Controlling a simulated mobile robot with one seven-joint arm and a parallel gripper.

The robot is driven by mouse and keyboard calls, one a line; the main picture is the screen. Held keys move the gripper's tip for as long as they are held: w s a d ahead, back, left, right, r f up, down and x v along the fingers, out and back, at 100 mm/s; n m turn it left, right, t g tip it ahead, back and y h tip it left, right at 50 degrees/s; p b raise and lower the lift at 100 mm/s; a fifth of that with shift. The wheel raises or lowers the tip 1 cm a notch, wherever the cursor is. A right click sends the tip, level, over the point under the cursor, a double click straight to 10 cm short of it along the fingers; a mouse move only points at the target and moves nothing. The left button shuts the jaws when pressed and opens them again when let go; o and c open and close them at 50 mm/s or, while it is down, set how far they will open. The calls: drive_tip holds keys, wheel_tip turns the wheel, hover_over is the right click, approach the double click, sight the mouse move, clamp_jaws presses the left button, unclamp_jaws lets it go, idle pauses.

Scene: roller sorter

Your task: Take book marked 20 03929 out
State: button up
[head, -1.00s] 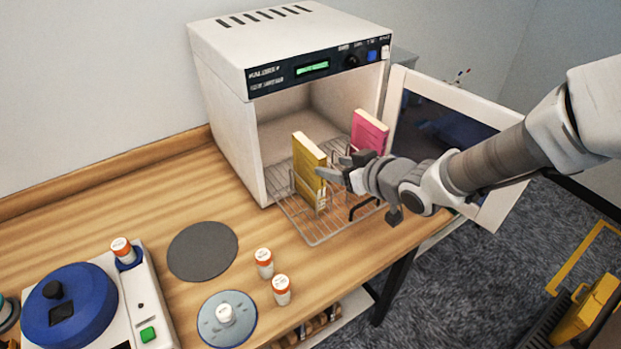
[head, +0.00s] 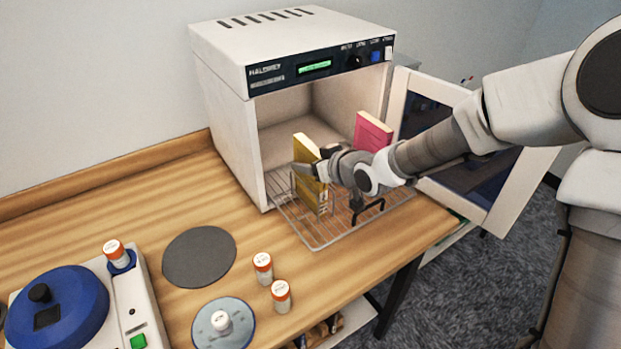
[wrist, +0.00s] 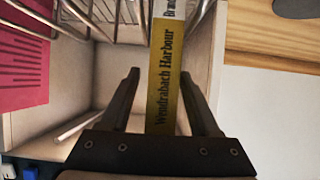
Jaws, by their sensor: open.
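A yellow book (head: 308,165) stands upright in the wire rack (head: 318,236) at the mouth of the open oven. In the wrist view its spine (wrist: 163,85) reads "Wendrabach Harbour", with a white label partly cut off at the top edge. A pink book (head: 372,132) stands further back to the right; it also shows at the left of the wrist view (wrist: 22,62). No 20 03929 mark is readable on either book. My gripper (head: 312,173) is open, with one finger on each side of the yellow book's spine. Gaps show beside the spine in the wrist view.
The white oven (head: 225,120) encloses the rack's rear, and its open door (head: 480,200) stands to the right, close to my arm. Small orange-capped bottles (head: 263,268), a grey disc (head: 200,257) and a blue-lidded machine (head: 65,305) are on the wooden bench, left and front.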

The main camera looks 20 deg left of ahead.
clamp_jaws()
idle(0.3)
